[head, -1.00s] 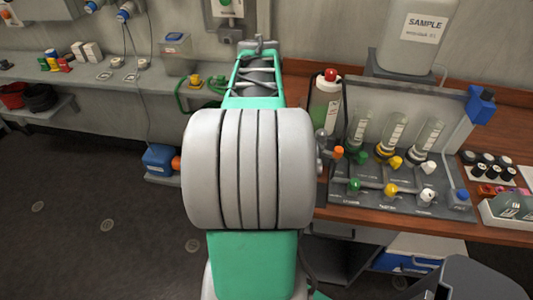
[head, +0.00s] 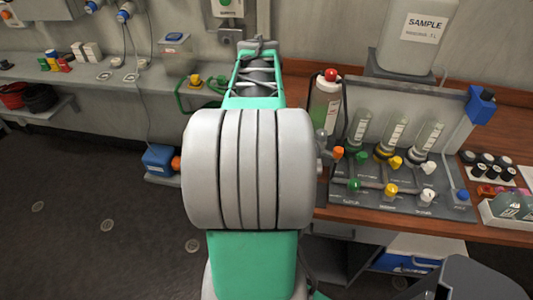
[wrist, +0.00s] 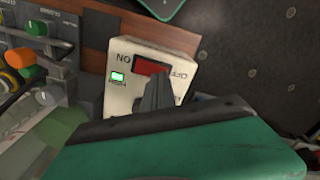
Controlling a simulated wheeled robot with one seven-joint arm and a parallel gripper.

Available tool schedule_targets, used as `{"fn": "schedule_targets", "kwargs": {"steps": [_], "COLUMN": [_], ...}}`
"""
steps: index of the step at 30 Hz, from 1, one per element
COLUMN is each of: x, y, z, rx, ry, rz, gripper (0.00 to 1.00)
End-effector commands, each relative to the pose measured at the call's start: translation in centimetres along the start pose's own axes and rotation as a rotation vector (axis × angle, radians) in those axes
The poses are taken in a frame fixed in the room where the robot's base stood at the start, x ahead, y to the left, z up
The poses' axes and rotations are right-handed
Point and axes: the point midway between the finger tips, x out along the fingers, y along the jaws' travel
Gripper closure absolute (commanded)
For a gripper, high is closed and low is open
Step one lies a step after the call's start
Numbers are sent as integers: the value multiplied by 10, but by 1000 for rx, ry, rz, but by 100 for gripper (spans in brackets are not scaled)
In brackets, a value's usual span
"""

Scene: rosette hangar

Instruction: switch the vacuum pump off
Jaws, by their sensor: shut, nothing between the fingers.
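In the wrist view a cream switch box (wrist: 125,92) carries a red rocker switch (wrist: 150,67). Its lettering is upside down, with ON at the left of the rocker and OFF at the right. A small green lamp (wrist: 118,77) on the box is lit. My gripper (wrist: 157,84) is shut and empty, its dark fingertips right at the lower right part of the rocker, toward the OFF side. I cannot tell whether they touch it. The fingers hide part of the box face. In the head view my arm hides the gripper, and I cannot make out the switch box.
A manifold panel (head: 400,104) with glass bulbs and coloured knobs stands on the wooden bench at the right. A green-and-white bottle (head: 325,105) stands beside it, and a SAMPLE container (head: 412,45) behind. A grey shelf (head: 120,78) runs along the left wall. The dark floor at left is clear.

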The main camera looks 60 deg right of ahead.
Motion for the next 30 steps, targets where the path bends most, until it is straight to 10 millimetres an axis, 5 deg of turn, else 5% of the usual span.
{"fn": "schedule_targets", "kwargs": {"steps": [30], "x": [11], "y": [0], "z": [0], "rx": [0], "ry": [-1], "rz": [0], "gripper": [100]}}
